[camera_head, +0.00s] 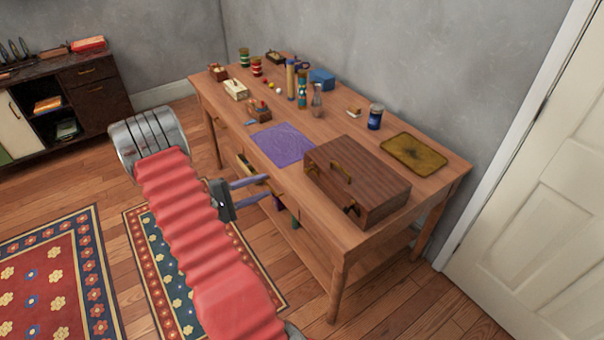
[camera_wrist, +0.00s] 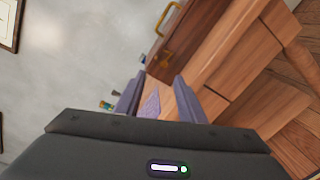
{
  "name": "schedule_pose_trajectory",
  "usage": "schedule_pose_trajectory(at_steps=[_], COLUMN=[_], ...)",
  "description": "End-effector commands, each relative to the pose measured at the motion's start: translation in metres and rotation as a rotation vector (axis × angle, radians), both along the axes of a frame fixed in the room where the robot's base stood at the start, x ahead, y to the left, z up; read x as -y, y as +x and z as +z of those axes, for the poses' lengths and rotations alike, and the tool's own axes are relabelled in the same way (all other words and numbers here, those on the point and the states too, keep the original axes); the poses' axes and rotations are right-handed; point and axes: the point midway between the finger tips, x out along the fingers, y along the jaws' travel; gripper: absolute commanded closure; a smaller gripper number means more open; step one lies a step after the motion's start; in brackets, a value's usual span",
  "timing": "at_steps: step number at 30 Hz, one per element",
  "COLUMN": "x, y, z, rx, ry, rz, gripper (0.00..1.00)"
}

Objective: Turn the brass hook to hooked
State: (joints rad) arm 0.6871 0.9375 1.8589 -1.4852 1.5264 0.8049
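A dark wooden case (camera_head: 372,178) lies closed on the table with a brass handle (camera_head: 341,173) on it. Small brass fittings sit along its front edge, one near the right end (camera_head: 351,207) and one near the left. I cannot tell which is the brass hook or how it is turned. In the wrist view the case (camera_wrist: 205,38) is at the top, with a brass fitting (camera_wrist: 166,58) below its handle (camera_wrist: 164,18). My gripper (camera_head: 266,189) is open and empty, in front of the table, left of the case and apart from it. It also shows in the wrist view (camera_wrist: 160,85).
The wooden table (camera_head: 340,133) holds a purple cloth (camera_head: 283,145) left of the case, a dark yellow tray (camera_head: 414,152) and a blue jar (camera_head: 375,117) behind it. Several small items crowd the far left end. A partly open drawer (camera_head: 245,164) is near my gripper.

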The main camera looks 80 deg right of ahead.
Motion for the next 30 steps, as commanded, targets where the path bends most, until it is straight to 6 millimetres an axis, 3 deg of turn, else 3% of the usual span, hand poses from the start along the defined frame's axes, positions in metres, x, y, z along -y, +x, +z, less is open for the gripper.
schedule_pose_trajectory(at_steps=[3,7,22,30], x=[0.012,0.020,0.024,0.045], y=[-0.009,-0.013,-0.017,-0.037], z=[-0.021,-0.031,-0.033,-0.033], rx=[-0.038,-0.055,-0.058,-0.059], ry=[-0.023,-0.039,-0.042,-0.043], rz=[0.016,0.030,0.032,0.029], gripper=[0.64,0.64,0.64,0.64])
